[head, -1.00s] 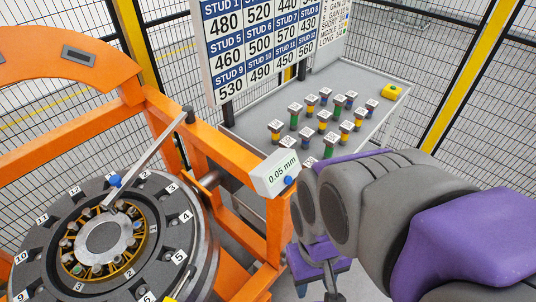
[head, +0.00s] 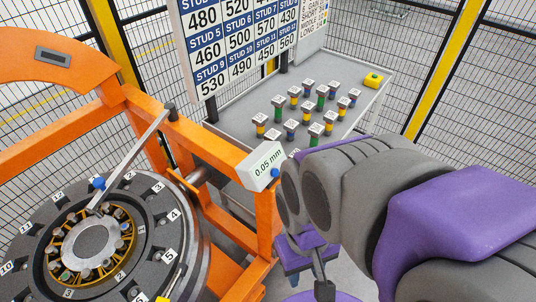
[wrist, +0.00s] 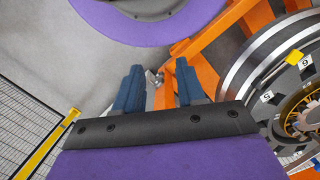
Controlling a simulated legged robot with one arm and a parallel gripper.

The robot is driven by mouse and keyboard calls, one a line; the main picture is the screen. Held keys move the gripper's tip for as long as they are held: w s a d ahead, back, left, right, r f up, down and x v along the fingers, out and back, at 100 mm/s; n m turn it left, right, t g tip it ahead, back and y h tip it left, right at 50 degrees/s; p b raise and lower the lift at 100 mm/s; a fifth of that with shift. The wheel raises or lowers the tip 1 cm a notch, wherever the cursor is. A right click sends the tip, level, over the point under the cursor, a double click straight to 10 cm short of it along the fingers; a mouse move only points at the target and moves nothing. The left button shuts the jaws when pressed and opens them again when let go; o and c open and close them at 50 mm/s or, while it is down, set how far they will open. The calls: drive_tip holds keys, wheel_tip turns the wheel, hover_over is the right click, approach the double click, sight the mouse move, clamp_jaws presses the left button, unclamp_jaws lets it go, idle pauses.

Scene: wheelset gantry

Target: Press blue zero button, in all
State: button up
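A blue round button (head: 276,172) sits at the right end of a white gauge box (head: 257,167) reading "0.05 mm". The box is fixed at the corner of the orange gantry frame. The button is partly beside my arm in the head view. My gripper (wrist: 159,66) shows in the wrist view with its two dark blue fingers apart and nothing between them. In the head view the hand hangs below the gauge box, with its fingers mostly hidden or out of frame. The button cannot be made out in the wrist view.
Mesh fencing surrounds the cell.

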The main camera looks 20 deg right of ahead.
clamp_jaws()
idle(1.4)
